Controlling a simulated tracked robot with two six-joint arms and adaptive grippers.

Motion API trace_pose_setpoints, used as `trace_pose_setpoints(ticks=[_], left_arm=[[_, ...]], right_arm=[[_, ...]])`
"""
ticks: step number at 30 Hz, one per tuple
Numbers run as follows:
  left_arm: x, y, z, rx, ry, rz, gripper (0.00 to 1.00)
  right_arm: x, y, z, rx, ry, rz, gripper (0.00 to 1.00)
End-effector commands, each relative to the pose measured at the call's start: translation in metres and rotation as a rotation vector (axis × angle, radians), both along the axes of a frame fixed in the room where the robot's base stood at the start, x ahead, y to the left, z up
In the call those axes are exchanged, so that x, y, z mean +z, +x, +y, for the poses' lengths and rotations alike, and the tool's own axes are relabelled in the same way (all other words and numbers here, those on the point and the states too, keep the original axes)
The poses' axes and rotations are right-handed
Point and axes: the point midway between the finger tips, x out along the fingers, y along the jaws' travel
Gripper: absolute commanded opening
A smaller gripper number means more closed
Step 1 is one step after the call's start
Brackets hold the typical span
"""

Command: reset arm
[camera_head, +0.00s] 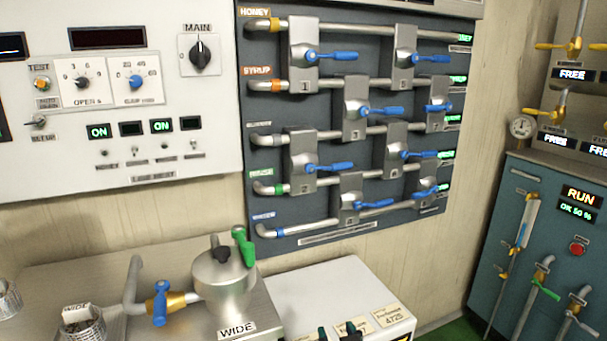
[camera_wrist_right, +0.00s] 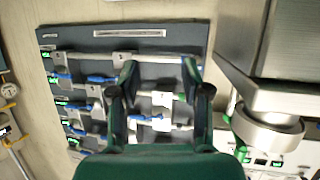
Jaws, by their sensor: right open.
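My right gripper (camera_head: 338,332) shows only as two dark green fingertips at the bottom edge of the head view, in front of the white box. In the right wrist view my right gripper (camera_wrist_right: 159,75) is open, its two dark fingers apart with nothing between them. The valve panel (camera_wrist_right: 150,42) appears upside down beyond the fingers. The rest of the right arm is hidden below the head view. My left gripper is not in view.
A steel pot (camera_head: 222,283) with a green handle stands left of the right gripper. A blue-handled valve (camera_head: 160,303) joins it. The white box (camera_head: 340,288) is beside the pot. The pipe panel (camera_head: 375,232) hangs behind. A teal cabinet (camera_head: 508,200) stands at right.

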Motion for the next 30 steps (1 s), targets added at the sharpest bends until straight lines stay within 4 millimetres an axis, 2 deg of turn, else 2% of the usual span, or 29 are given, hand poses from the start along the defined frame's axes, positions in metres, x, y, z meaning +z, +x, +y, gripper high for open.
trace_pose_setpoints(ticks=[1, 5, 6, 9, 12, 15, 19, 21, 23, 24, 26, 30], left_arm=[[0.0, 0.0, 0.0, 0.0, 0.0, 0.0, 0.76], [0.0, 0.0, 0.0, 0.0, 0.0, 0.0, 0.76], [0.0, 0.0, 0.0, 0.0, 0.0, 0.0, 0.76], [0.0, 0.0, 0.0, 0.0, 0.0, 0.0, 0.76], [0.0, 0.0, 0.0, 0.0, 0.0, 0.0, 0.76], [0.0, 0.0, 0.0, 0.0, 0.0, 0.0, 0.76], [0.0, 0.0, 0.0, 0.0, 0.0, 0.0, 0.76], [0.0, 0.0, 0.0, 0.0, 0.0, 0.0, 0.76], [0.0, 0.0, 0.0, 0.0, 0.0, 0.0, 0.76], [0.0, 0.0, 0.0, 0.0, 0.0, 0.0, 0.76], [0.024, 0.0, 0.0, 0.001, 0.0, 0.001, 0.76], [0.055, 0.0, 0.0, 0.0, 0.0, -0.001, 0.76]], right_arm=[[-0.04, -0.001, -0.02, -0.022, -0.021, 0.081, 0.47], [-0.131, -0.022, -0.057, -0.056, -0.028, 0.283, 0.47], [-0.158, -0.033, -0.067, -0.065, -0.02, 0.351, 0.47], [-0.221, -0.07, -0.085, -0.082, 0.017, 0.528, 0.47], [-0.272, -0.115, -0.093, -0.094, 0.074, 0.698, 0.47], [-0.306, -0.159, -0.091, -0.098, 0.139, 0.849, 0.47], [-0.33, -0.213, -0.078, -0.091, 0.22, 1.026, 0.47], [-0.332, -0.239, -0.065, -0.075, 0.263, 1.118, 0.47], [-0.33, -0.256, -0.058, -0.087, 0.309, 1.191, 0.47], [-0.329, -0.26, -0.056, -0.129, 0.344, 1.225, 0.47], [-0.305, -0.258, -0.057, -0.137, 0.347, 1.218, 0.47], [-0.274, -0.258, -0.057, -0.136, 0.346, 1.215, 0.47]])
